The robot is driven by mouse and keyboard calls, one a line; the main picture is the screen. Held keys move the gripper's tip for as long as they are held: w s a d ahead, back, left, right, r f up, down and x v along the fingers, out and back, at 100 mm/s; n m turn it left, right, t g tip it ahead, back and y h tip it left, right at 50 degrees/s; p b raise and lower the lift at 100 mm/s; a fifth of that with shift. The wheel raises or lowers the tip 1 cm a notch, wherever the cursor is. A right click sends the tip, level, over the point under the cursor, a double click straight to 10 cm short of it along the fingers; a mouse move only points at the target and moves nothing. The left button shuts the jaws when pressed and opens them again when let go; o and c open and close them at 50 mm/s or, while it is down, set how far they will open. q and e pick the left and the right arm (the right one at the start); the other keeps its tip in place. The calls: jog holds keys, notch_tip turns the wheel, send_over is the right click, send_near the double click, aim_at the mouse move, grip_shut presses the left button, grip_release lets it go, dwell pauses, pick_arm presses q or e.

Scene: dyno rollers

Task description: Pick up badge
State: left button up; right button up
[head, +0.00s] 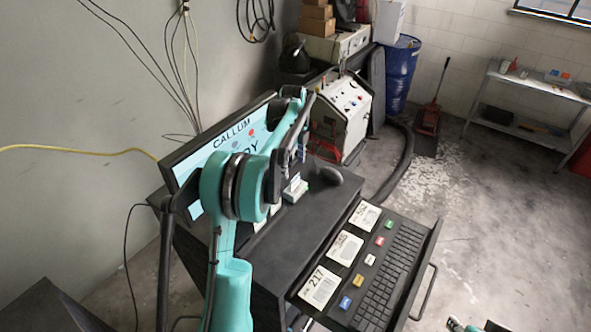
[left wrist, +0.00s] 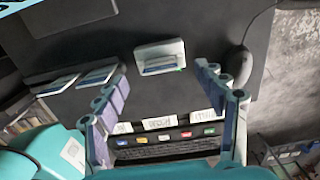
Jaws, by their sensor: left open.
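A small pale card with a blue band, which looks like a badge (left wrist: 158,69), sits in a white holder (left wrist: 158,52) on the dark desk top. The holder also shows in the head view (head: 295,189), just beside my left gripper (head: 286,160). In the left wrist view my left gripper (left wrist: 163,84) is open and empty, its fingers spread to either side of the holder's line. Two more pale cards (left wrist: 98,76) lie on the desk to the left.
A black mouse (head: 331,175) lies right of the holder. A monitor (head: 239,133) stands behind. The pulled-out drawer (head: 343,322) holds a keyboard (head: 392,272), numbered sheets (head: 320,287) and several coloured tags (head: 345,302).

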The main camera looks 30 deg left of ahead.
aim_at(295, 181)
pick_arm(q)
jog(key=f, duration=0.4)
jog(key=f+p, duration=0.1)
jog(key=f, duration=0.2)
jog(key=shift+s+d, duration=0.1)
jog(key=shift+d, duration=0.3)
jog(key=shift+d+f, duration=0.1)
jog(key=shift+f, duration=0.15)
jog(key=c, duration=0.9)
